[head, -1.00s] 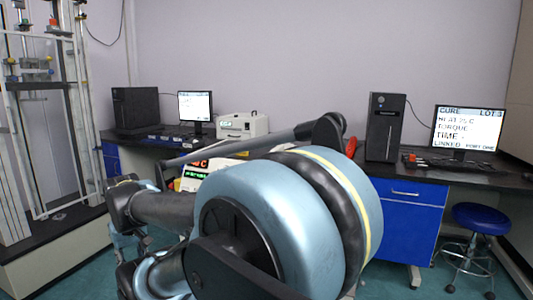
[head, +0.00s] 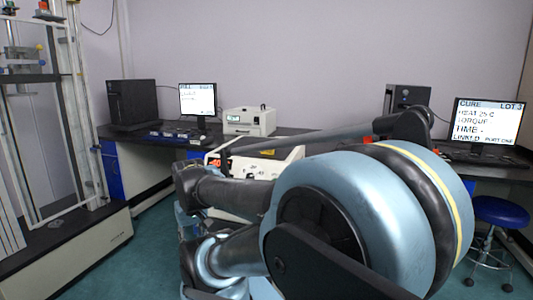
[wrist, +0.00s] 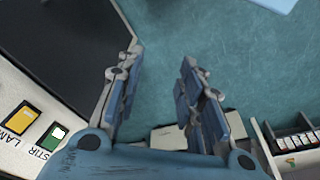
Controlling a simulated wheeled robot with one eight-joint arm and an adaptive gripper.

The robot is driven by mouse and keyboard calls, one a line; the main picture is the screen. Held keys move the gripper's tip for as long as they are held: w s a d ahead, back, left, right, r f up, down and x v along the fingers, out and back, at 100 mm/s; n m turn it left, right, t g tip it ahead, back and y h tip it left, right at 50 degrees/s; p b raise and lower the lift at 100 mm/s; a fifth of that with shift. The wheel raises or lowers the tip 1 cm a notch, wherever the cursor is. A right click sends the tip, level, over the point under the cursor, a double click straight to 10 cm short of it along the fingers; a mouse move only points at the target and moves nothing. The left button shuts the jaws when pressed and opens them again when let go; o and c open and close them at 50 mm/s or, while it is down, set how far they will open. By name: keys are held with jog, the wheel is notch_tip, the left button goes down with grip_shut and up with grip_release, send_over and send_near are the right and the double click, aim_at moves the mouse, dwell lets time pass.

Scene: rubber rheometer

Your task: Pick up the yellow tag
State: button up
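I cannot make out a yellow tag for certain in either view. In the wrist view a yellow patch (wrist: 21,118) sits on a pale panel at the lower left, beside lettering that starts "LAM"; it looks like a switch. In the head view a small orange-yellow mark (head: 267,152) shows on the white instrument (head: 285,165), too small to identify. My gripper (wrist: 162,60) is open and empty, with its two blue-grey fingers apart above the teal floor. In the head view my arm hides much of the middle, and the fingertips cannot be made out.
A dark bench carries a left monitor (head: 197,100), a white box device (head: 249,121) and a right monitor (head: 487,124). A tall framed machine (head: 50,110) stands at the left. A blue stool (head: 499,211) is at the right. Teal floor (head: 150,255) is clear at lower left.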

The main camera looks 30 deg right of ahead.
jog(key=shift+o, duration=0.2)
jog(key=shift+s+d+r, duration=0.15)
jog(key=shift+r, duration=0.8)
jog(key=w+d+r+n, duration=0.1)
jog(key=w+d+r, duration=0.2)
jog(key=w+r, duration=0.3)
jog(key=w+d+r+n, duration=0.1)
jog(key=w+d+r, duration=0.25)
jog(key=r, duration=0.35)
jog(key=w+d+r+n+g, duration=0.1)
jog(key=w+d+r+n, duration=0.1)
jog(key=w+d+r, duration=0.6)
jog(key=w+d+r+n+g, duration=0.15)
jog(key=w+d+r, duration=0.25)
jog(key=d+r, duration=0.7)
jog(key=w+d+r+n, duration=0.1)
jog(key=d+r+n, duration=0.1)
jog(key=d, duration=1.3)
notch_tip(320, 180, down, 12)
jog(key=shift+w+a+r, duration=0.1)
jog(key=shift+w, duration=0.05)
jog(key=shift+f, duration=2.65)
